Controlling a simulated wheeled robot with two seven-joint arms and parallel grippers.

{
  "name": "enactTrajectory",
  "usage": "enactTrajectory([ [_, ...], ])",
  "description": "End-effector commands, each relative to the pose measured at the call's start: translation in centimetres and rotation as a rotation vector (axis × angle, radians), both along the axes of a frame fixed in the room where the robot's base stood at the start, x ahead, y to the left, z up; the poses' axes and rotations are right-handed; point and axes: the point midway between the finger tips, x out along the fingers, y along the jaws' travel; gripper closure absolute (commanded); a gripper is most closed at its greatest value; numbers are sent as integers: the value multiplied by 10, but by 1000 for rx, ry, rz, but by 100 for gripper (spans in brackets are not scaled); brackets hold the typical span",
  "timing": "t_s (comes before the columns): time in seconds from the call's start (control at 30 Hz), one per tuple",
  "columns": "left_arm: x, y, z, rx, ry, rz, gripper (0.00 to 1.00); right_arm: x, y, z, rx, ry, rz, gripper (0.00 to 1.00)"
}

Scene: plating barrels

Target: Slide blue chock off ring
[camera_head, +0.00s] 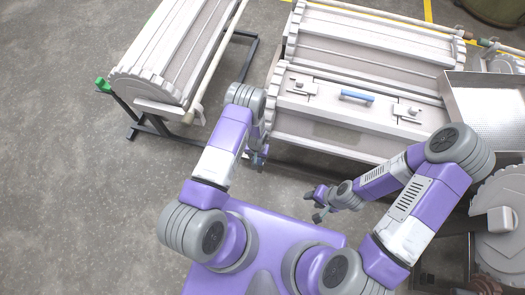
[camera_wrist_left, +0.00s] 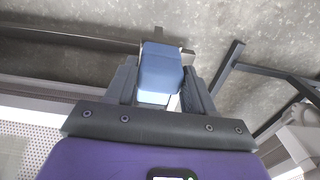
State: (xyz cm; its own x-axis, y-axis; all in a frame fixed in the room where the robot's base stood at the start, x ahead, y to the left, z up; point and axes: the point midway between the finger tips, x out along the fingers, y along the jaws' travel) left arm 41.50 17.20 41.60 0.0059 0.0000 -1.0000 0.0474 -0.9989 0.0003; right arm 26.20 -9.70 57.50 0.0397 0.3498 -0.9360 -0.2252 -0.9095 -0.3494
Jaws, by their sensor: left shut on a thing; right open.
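The blue chock (camera_wrist_left: 161,68) is a small block held between the two dark fingers of my left gripper, seen in the left wrist view. A paler piece shows under its lower edge. In the head view my left gripper (camera_head: 257,158) is beside the left end of the near barrel, and the chock there is too small to make out clearly. I cannot tell whether the chock touches a ring. My right gripper (camera_head: 317,204) is open and empty, in front of the barrel frame and apart from it.
The near barrel (camera_head: 325,130) has a door panel with a blue handle (camera_head: 357,96) and two latches. Another barrel (camera_head: 165,55) rests on a dark stand (camera_head: 150,125) at the left. A metal tray (camera_head: 490,105) is at the right. The floor at the left is clear.

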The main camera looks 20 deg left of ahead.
Motion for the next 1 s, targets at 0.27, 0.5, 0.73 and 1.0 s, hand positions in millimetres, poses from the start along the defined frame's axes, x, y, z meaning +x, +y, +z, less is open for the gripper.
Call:
enactTrajectory([
  [0.27,-7,-1,-2,-1,18,0,37,0,0,-1,0,1,0,57],
  [0.5,-4,-1,-1,-1,12,-1,26,0,0,-1,0,1,0,57],
  [0.73,-3,-1,10,0,10,-2,26,0,0,5,0,1,0,57],
  [1.0,-3,-1,57,0,9,-1,26,0,0,23,0,0,0,57],
])
